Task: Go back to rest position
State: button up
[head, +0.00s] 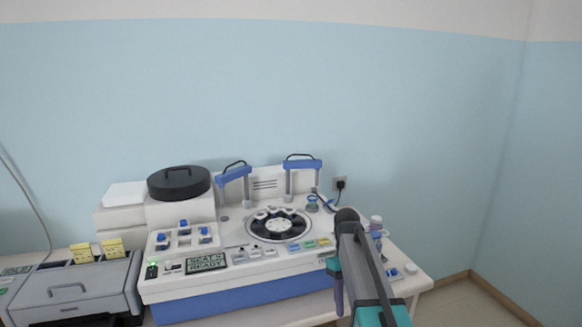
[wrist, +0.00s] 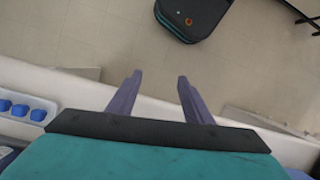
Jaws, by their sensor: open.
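My gripper (wrist: 155,90) is open and empty in the wrist view, its two purple fingers apart over the white table edge and the tiled floor. In the head view my arm reaches in from the bottom right, in front of the right end of the staining machine (head: 225,285). A finger of my gripper (head: 338,293) hangs down there beside the machine's front right. My arm hides part of the table and some items behind it.
The machine carries a round black carousel (head: 279,226), a black lid (head: 179,182) and blue-capped bottles (head: 183,224). A grey device (head: 80,290) stands at the left. A white rack with blue pieces (wrist: 22,108) lies at the wrist view's left. Floor (head: 500,300) is free at right.

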jog(key=s+f+g+b, duration=0.1)
jog(key=s+f, duration=0.4)
jog(key=f, duration=0.4)
jog(key=s+f+g+b, duration=0.1)
jog(key=s+f, duration=0.4)
jog(key=f, duration=0.4)
jog(key=s+f+g+b, duration=0.1)
jog(key=s+f, duration=0.5)
jog(key=f, duration=0.4)
jog(key=s+f+m+t+b, duration=0.1)
jog(key=s+f+m, duration=0.4)
jog(key=s+f, duration=1.4)
jog(key=shift+s+f+m+y+b, duration=0.3)
jog(key=shift+s+m+b, duration=0.15)
jog(key=shift+s, duration=0.9)
